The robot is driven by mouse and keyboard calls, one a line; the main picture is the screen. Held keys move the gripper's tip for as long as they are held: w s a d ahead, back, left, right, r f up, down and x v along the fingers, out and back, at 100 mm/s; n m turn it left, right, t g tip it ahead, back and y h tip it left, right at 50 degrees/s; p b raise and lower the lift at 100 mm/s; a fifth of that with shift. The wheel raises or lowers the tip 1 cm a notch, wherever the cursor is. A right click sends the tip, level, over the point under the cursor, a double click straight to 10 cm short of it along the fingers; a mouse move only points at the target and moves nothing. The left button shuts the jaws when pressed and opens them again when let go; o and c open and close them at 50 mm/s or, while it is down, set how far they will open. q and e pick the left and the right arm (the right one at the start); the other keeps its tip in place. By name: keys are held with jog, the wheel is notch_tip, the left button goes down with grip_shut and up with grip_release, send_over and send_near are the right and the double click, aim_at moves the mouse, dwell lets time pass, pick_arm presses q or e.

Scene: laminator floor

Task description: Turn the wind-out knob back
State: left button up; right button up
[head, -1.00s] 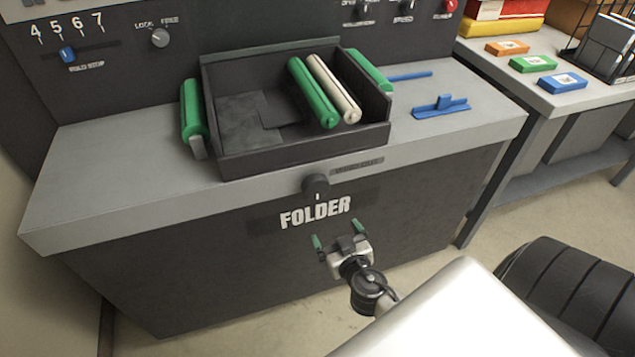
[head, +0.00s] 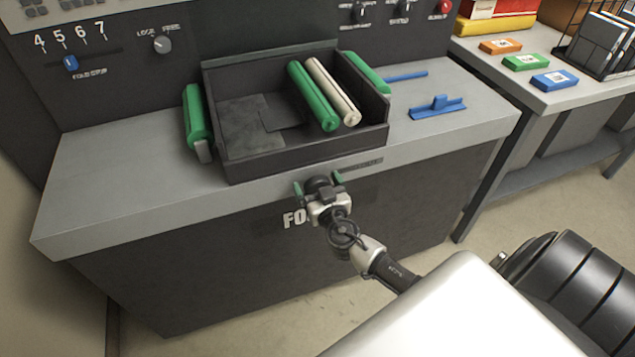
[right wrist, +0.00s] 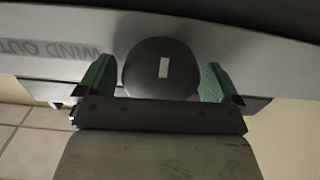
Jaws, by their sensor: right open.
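The wind-out knob (right wrist: 162,68) is a round dark knob with a white mark on its face. In the right wrist view it sits between the two green-padded fingers of my right gripper (right wrist: 160,84). The jaws are open, with a finger on each side and a narrow gap at least on the right. In the head view my right gripper (head: 319,186) is at the front edge of the folder bench and mostly covers the knob (head: 318,183). The "WIND OUT" label (right wrist: 48,52) reads upside down in the wrist view. My left gripper is not in view.
A dark tray (head: 300,150) with a green and a cream roller (head: 333,90) stands on the grey bench top (head: 110,185). A blue tool (head: 438,107) lies to its right. A side table (head: 510,75) holds coloured boxes. The floor in front is clear.

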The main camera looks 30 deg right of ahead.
jog(key=c, duration=0.9)
